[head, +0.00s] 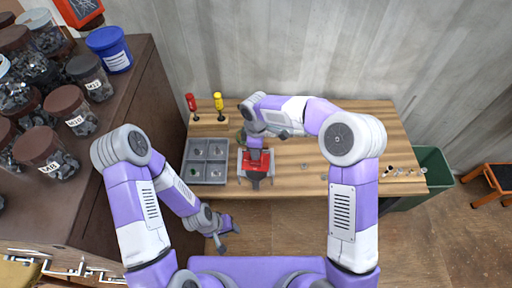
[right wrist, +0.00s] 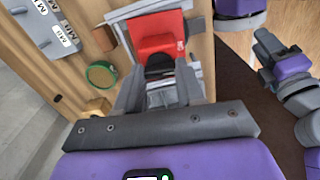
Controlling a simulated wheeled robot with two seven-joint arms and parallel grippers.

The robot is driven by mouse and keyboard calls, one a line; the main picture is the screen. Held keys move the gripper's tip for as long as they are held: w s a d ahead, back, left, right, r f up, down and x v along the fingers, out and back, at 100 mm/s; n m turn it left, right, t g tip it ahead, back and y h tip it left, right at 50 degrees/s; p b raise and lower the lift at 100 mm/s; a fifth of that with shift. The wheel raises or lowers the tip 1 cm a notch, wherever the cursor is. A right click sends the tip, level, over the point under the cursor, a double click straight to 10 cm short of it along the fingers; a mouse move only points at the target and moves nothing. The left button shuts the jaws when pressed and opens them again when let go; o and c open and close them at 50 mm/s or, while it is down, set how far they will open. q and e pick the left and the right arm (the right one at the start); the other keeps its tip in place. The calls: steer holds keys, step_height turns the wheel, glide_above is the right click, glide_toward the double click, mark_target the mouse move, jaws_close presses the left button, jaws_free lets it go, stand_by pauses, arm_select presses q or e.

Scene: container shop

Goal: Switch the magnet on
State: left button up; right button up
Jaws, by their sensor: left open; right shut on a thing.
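A red block (head: 259,162) set in a grey metal frame sits near the front edge of the wooden workbench; I take it for the magnet. In the right wrist view the red block (right wrist: 157,34) has a dark rounded part (right wrist: 160,66) at its near side. My right gripper (right wrist: 160,88) is over it, with its fingers on either side of the dark part and shut on it. Which way this part is turned cannot be told. My left gripper (head: 228,243) is open and empty, low in front of the bench, apart from the block.
A grey divided tray (head: 205,148) with small parts stands left of the block. Red (head: 191,102) and yellow (head: 219,101) screwdrivers stand upright in a holder behind it. Small parts lie at the bench's right end, beside a green bin (head: 436,168). A dark cabinet (head: 135,115) with jars stands left.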

steer(key=shift+n, duration=0.6)
steer(key=o, duration=1.1)
steer(key=shift+c, duration=0.2)
step_height(320, 180, up, 8)
steer(key=shift+f, duration=0.15)
